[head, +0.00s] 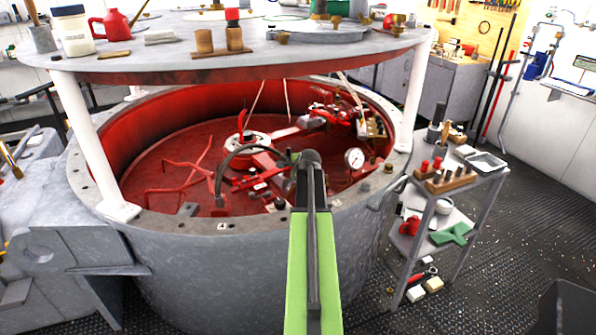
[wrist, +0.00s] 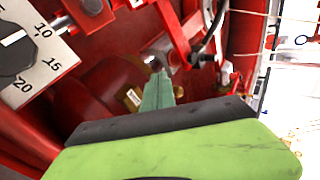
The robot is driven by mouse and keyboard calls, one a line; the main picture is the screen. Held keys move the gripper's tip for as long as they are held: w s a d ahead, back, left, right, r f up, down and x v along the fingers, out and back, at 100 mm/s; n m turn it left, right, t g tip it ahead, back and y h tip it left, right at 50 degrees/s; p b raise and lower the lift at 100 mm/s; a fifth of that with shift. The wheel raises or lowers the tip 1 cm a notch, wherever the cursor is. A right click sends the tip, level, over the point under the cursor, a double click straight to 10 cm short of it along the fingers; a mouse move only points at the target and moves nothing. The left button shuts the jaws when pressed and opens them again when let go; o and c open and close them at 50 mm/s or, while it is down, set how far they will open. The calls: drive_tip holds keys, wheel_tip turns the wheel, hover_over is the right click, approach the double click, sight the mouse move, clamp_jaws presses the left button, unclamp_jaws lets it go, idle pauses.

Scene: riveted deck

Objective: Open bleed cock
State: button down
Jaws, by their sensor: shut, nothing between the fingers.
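My gripper (wrist: 158,78) shows as a single narrow green shape in the wrist view, with its fingers together and nothing held. Its tip points at a small grey metal part (wrist: 152,60) among red pipework; I cannot tell whether they touch. I cannot tell for sure which part is the bleed cock. In the head view my arm reaches over the tub rim and mostly hides my gripper.
A dial plate (wrist: 40,58) marked 10, 15, 20 is left of the gripper. The round tub (head: 220,255) holds red pipes and a pressure gauge (head: 354,158). A round upper deck (head: 230,58) on white posts overhangs it. A tool cart (head: 475,180) stands right.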

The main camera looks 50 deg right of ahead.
drive_tip(key=s+a+r+p, duration=0.2)
drive_tip(key=a+r+p, duration=0.4)
drive_tip(key=r, duration=0.1)
drive_tip(key=shift+s+a+p, duration=0.25)
drive_tip(key=shift+a+p, duration=0.1)
drive_tip(key=shift+p, duration=0.05)
